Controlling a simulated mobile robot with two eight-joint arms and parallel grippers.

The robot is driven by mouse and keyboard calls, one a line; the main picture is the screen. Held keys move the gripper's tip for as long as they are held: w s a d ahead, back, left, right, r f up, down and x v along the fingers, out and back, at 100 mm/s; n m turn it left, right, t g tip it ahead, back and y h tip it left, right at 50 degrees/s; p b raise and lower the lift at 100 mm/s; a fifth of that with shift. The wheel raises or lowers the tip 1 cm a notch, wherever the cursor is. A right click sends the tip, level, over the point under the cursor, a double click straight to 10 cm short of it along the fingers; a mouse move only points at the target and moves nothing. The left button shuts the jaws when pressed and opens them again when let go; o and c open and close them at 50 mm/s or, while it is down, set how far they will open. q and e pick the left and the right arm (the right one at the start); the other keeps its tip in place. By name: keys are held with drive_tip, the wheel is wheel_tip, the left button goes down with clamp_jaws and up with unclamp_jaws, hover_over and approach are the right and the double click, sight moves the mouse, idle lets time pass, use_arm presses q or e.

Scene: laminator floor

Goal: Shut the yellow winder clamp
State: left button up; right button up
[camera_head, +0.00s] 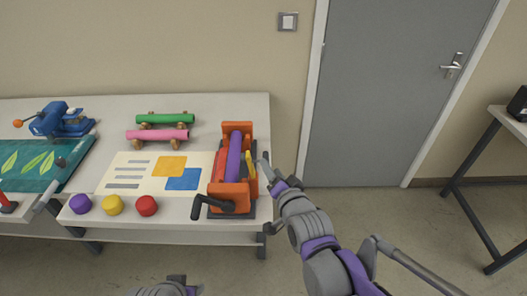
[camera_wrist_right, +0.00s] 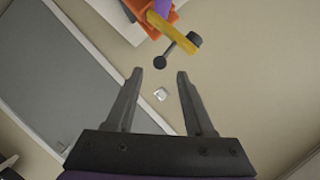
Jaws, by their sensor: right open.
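The yellow clamp (camera_head: 250,163) is on the right side of the orange and red winder (camera_head: 237,197), beside its purple roll (camera_head: 234,155). In the right wrist view the yellow clamp (camera_wrist_right: 172,32) is a curved arm with a dark knob (camera_wrist_right: 194,40) and dark lever near its end. I cannot tell how far the clamp is swung. My right gripper (camera_head: 266,169) is just right of the winder, close to the clamp. In the wrist view my right gripper (camera_wrist_right: 158,75) is open and empty, with the clamp beyond its fingertips. My left gripper is out of view.
The winder stands at the table's (camera_head: 240,105) right edge, its black crank (camera_head: 205,203) at the front. A printed sheet (camera_head: 125,170), pink and green rolls (camera_head: 160,135) and coloured knobs (camera_head: 112,204) lie left of it. Floor right of the table is open before a grey door (camera_head: 380,90).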

drive_tip(key=x, duration=0.9)
drive_tip(key=shift+w+f, duration=0.15)
clamp_jaws()
idle(1.1)
